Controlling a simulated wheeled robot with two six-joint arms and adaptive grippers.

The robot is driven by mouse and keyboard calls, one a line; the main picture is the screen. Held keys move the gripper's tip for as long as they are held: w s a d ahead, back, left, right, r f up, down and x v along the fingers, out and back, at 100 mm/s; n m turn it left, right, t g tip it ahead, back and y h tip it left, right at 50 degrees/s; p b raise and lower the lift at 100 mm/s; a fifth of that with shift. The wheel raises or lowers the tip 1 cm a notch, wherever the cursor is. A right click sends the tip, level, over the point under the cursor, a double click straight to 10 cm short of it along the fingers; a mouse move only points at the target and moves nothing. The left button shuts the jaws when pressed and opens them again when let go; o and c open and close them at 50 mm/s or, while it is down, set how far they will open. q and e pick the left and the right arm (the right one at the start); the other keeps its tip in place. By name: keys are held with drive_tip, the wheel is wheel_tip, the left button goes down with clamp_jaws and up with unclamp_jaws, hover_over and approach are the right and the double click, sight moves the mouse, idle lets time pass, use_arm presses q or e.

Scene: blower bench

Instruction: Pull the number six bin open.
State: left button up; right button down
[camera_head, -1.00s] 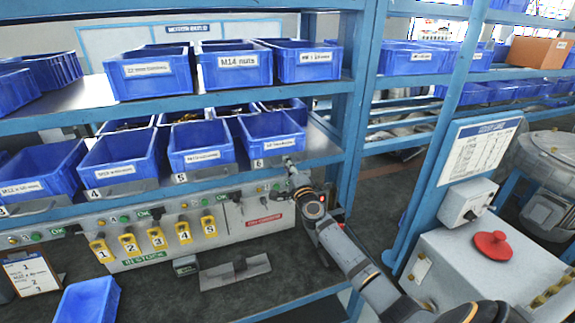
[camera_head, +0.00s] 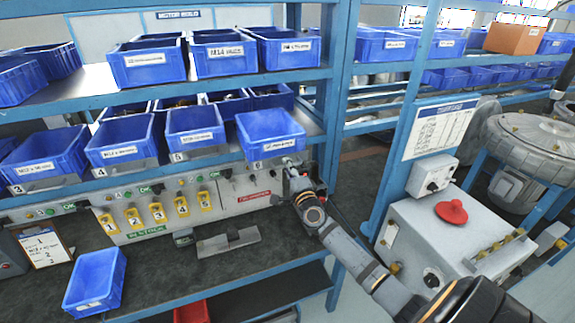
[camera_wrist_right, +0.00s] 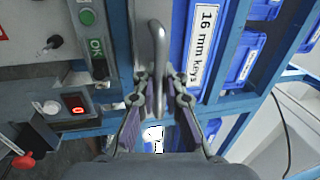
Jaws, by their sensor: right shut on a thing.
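The number six bin (camera_head: 271,146) is the blue bin at the right end of the lower shelf row, with a white label on its front and a 6 on the grey strip below. It sits further forward than the bin marked 5 (camera_head: 195,137). My right gripper (camera_head: 291,166) is at its lower right front. In the right wrist view, my right gripper (camera_wrist_right: 159,80) is shut on a grey metal handle (camera_wrist_right: 158,45), next to a blue bin labelled "16 mm keys" (camera_wrist_right: 203,45). The fingertips are small and partly hidden in the head view. My left gripper is not in view.
A blue shelf post (camera_head: 335,110) stands just right of the bin. Below is a control panel (camera_head: 215,195) with yellow numbered tags. A grey cabinet with a red knob (camera_head: 451,211) stands at right. An empty blue bin (camera_head: 94,280) lies at lower left.

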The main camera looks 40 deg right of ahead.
drive_tip(key=c, duration=1.8)
unclamp_jaws()
drive_tip(key=shift+s+f, duration=0.1)
drive_tip(key=o, duration=0.4)
drive_tip(key=shift+c, duration=0.2)
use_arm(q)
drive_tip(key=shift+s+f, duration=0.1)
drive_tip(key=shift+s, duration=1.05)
use_arm(e)
drive_tip(key=v, duration=1.2)
drive_tip(key=shift+f, duration=0.15)
